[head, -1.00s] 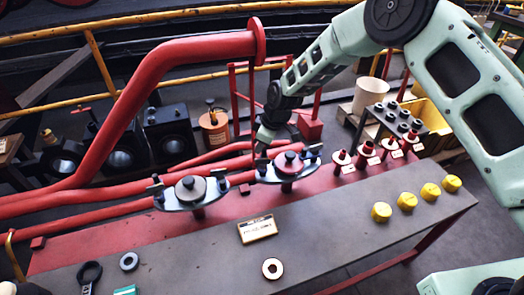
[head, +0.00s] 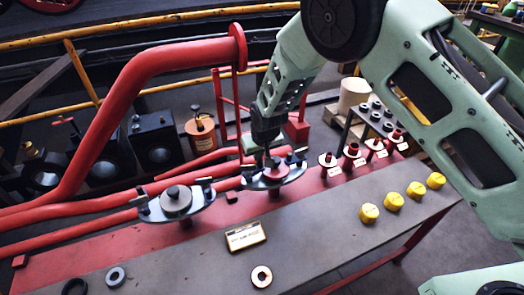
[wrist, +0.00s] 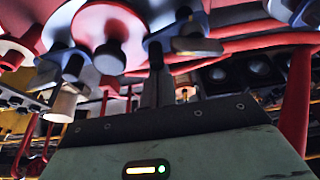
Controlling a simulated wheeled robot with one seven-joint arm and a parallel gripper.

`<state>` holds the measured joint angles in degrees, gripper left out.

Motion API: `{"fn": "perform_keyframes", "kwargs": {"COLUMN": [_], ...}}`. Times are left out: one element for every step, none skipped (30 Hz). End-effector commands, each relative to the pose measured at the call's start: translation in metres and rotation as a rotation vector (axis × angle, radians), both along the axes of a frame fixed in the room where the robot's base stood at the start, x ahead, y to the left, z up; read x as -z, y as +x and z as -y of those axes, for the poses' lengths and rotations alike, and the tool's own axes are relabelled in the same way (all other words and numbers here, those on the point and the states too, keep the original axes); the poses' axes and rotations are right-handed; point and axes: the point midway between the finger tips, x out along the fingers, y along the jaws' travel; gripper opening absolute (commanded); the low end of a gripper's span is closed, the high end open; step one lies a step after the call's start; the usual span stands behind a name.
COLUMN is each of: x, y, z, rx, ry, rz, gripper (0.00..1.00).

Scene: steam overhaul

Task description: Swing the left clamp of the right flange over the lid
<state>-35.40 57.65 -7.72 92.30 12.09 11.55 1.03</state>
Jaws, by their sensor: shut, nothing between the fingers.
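The right flange (head: 258,184) is a grey-blue plate on the bench with a red lid (head: 277,174) and dark knob. Its left clamp (head: 247,170) is a small dark piece at the left end. In the wrist view, which looks upside down, the red lid (wrist: 88,18) is upper left and the clamp (wrist: 197,46) is right of it, apparently outside the lid's edge. My gripper (head: 267,158) is shut and empty, low at the flange. In the wrist view its fingers (wrist: 157,72) point between lid and clamp; contact cannot be told.
The left flange (head: 150,212) with its own lid and clamps stands close by on the left. Red-based fittings (head: 351,158) and yellow caps (head: 393,201) are to the right. A label plate (head: 246,237) and a ring (head: 261,276) lie in front. A large red pipe (head: 150,75) rises behind.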

Motion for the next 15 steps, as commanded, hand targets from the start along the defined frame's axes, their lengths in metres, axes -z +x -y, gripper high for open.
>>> {"fn": "perform_keyframes", "kwargs": {"x": [0.0000, 0.0000, 0.0000, 0.0001, 0.0000, 0.0001, 0.0001, 0.0002, 0.0002, 0.0002, 0.0002, 0.0002, 0.0002, 0.0002, 0.0002], "y": [-0.0025, -0.0036, -0.0042, -0.0049, -0.0054, -0.0059, -0.0063, -0.0067, -0.0071, -0.0074, -0.0077, -0.0080, -0.0082, -0.0084, -0.0087], "z": [-0.0011, -0.0015, -0.0008, -0.0006, 0.0001, 0.0010, 0.0013, 0.0017, 0.0019, 0.0021, 0.0023, 0.0025, 0.0027, 0.0028, 0.0029], "rx": [0.026, 0.043, 0.069, 0.085, 0.090, 0.088, 0.088, 0.087, 0.087, 0.086, 0.086, 0.085, 0.085, 0.085, 0.084], "ry": [-0.003, -0.003, -0.003, -0.002, -0.002, -0.001, -0.001, -0.001, -0.001, -0.001, 0.000, 0.000, 0.000, 0.000, -0.001], "rz": [-0.001, -0.001, -0.001, -0.001, -0.002, -0.002, -0.002, -0.002, -0.002, -0.002, -0.001, -0.001, -0.001, -0.001, -0.001], "gripper": [0.00, 0.00, 0.00, 0.00, 0.00, 0.00, 0.00, 0.00, 0.00, 0.00, 0.00, 0.00, 0.00, 0.00, 0.00]}}
